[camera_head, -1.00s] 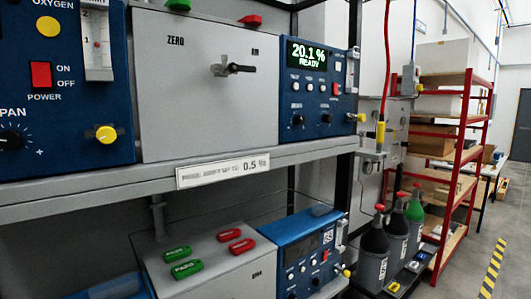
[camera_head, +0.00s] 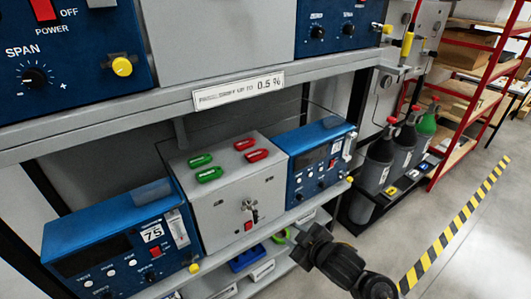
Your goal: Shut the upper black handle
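The upper grey cabinet (camera_head: 222,42) shows only its lower part at the top of the view, and its black handle is out of the picture now. On the shelf below, a grey box (camera_head: 212,222) carries a small dark handle or valve (camera_head: 247,207) on its front, with a red part (camera_head: 249,226) under it. My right gripper (camera_head: 293,237) comes in from the lower right, in front of the lower shelf and right of that valve, apart from it. Its fingers are too small and dark to tell their opening. My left gripper is not in view.
Blue analysers (camera_head: 125,245) and (camera_head: 314,160) flank the lower grey box, which bears green and red tags (camera_head: 208,174). A shelf edge (camera_head: 120,133) runs above. Gas bottles (camera_head: 378,160) stand to the right. The floor beyond (camera_head: 480,265) is clear, with a striped line.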

